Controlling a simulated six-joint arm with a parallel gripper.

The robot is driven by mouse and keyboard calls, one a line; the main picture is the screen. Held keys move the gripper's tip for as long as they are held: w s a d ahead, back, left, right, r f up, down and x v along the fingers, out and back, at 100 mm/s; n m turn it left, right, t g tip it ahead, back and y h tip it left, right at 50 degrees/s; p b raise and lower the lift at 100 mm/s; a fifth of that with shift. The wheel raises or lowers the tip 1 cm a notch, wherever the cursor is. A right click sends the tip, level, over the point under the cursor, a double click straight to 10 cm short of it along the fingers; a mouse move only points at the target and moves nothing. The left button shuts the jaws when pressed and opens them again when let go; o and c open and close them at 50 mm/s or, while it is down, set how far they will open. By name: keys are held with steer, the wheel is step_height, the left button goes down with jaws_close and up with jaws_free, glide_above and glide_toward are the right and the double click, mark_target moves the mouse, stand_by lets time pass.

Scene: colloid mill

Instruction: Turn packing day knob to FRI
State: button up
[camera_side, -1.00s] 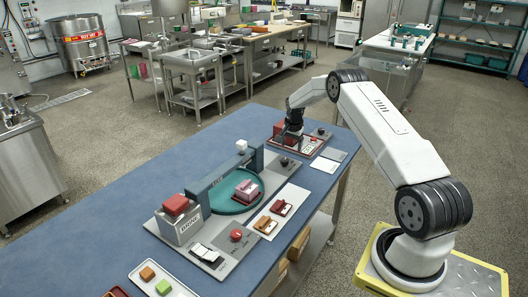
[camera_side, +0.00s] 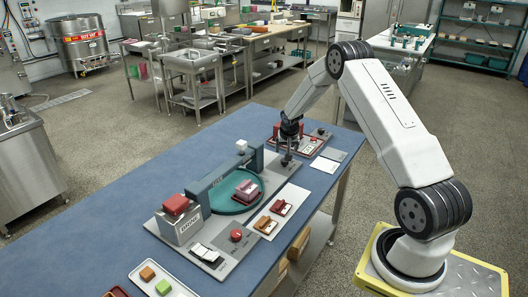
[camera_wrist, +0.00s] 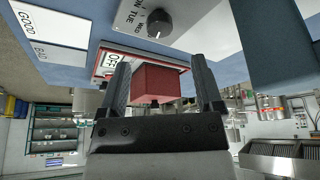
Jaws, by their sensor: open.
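The day knob (camera_wrist: 159,23) is a round black knob on a light grey plate at the top of the wrist view. Labels TUE and WED, and part of another label, show beside it. A small light mark shows on its lower edge, but I cannot tell surely which day it points at. My gripper (camera_wrist: 160,62) is open and empty, its two dark fingers spread below the knob in the wrist view and apart from it. In the side view my gripper (camera_side: 289,154) is low at the far corner of the grey plate and mostly hides the knob.
A red block (camera_wrist: 160,83) on a panel with an OFF label shows between and beyond the fingers. GOOD and BAD cards (camera_wrist: 52,46) lie to the left. A teal post (camera_wrist: 268,38) stands at the right. A teal turntable (camera_side: 219,203) and a BRINE box (camera_side: 181,226) are nearer in the side view.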

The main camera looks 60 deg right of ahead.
mark_target(285, 163)
steer(key=shift+x, duration=3.8)
jaws_close()
